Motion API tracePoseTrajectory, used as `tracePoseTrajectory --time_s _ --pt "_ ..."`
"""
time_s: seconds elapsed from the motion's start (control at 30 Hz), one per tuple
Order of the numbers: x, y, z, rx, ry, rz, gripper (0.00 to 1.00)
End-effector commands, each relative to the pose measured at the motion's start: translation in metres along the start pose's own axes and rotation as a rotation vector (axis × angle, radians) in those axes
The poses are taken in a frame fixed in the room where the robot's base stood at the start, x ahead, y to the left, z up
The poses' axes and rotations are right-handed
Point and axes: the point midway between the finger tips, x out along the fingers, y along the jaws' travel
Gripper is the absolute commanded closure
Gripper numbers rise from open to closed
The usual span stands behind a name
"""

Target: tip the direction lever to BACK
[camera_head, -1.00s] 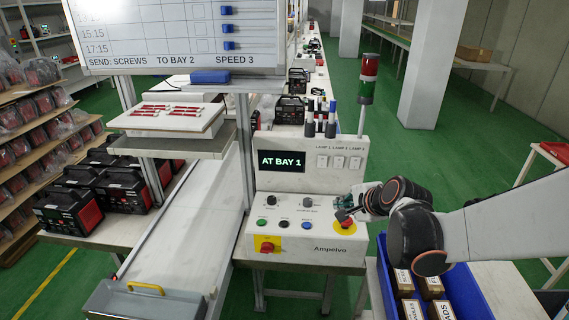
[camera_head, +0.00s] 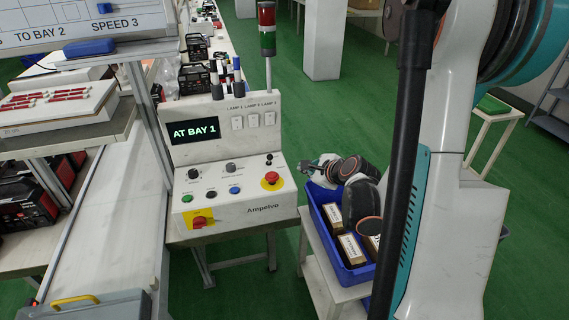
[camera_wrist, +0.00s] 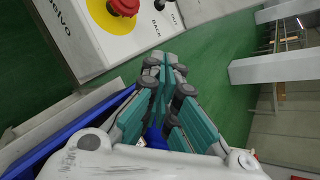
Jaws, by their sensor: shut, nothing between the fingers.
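The direction lever (camera_head: 268,159) is a small black stick on the right part of the white control panel (camera_head: 226,204), just behind the red stop button (camera_head: 271,179). Which way it leans is too small to tell. My gripper (camera_head: 306,167) is off the panel's right side, apart from the lever. Its teal-sided fingers (camera_wrist: 165,68) are together and empty.
The screen (camera_head: 195,130) reads AT BAY 1. A blue crate (camera_head: 350,277) with cardboard boxes stands below my gripper, to the right of the panel.

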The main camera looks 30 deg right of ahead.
Motion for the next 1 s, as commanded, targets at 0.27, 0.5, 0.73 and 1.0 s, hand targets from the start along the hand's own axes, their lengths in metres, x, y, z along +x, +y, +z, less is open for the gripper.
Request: tracePoseTrajectory --time_s 0.27,0.5,0.73,1.0 --pt "0.029 0.002 -0.001 -0.002 -0.001 0.002 1.00" --pt "0.077 0.002 -0.001 -0.003 -0.002 0.002 1.00" --pt "0.105 0.002 0.015 -0.004 -0.002 0.002 1.00" --pt "0.109 0.001 0.037 -0.002 -0.001 0.001 1.00"
